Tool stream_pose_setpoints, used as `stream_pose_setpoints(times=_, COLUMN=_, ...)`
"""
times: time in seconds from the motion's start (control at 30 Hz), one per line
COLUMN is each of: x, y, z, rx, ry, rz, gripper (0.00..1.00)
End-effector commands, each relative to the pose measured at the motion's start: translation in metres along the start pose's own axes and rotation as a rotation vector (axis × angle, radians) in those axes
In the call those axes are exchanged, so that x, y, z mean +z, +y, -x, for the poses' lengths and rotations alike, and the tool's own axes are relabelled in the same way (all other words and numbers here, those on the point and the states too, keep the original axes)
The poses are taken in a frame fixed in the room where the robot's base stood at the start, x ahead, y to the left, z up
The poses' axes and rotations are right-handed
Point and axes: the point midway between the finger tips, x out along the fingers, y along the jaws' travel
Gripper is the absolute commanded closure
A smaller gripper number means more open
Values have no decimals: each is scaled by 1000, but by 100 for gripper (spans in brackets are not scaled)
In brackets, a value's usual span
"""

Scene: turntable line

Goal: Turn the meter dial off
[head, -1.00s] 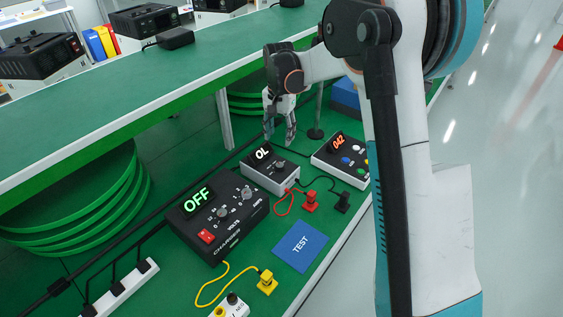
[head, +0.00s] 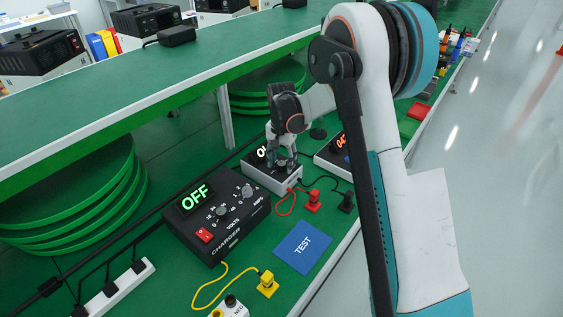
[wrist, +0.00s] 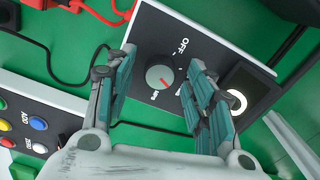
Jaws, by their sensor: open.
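The meter (head: 262,178) is a box with a white side and a dark top face, on the green bench behind the black charger. Its lit display is partly hidden by my gripper in the head view. In the wrist view the meter's dial (wrist: 160,72) is a round grey knob with a red pointer mark, on the dark face (wrist: 200,50) with "OFF" printed beside it. My gripper (head: 283,165) is over the meter. In the wrist view its open fingers (wrist: 162,70) stand on either side of the dial; whether they touch it I cannot tell.
The black charger (head: 222,240) reading OFF stands in front of the meter. A box with a red display and coloured buttons (head: 330,160) is to its right. Red plug (head: 313,203), black plug (head: 347,204) and blue TEST card (head: 303,247) lie near. A shelf (head: 150,105) overhangs behind.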

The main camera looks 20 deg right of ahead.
Motion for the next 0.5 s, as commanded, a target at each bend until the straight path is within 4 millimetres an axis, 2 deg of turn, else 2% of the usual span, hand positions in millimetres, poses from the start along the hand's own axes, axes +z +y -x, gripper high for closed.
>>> stream_pose_setpoints(times=0.17, x=0, y=0, z=0, rx=0, ry=0, rz=0, gripper=51)
stream_pose_setpoints(times=0.37, x=0, y=0, z=0, rx=0, ry=0, rz=0, gripper=96)
stream_pose_setpoints(times=0.5, x=0, y=0, z=0, rx=0, ry=0, rz=1, gripper=96)
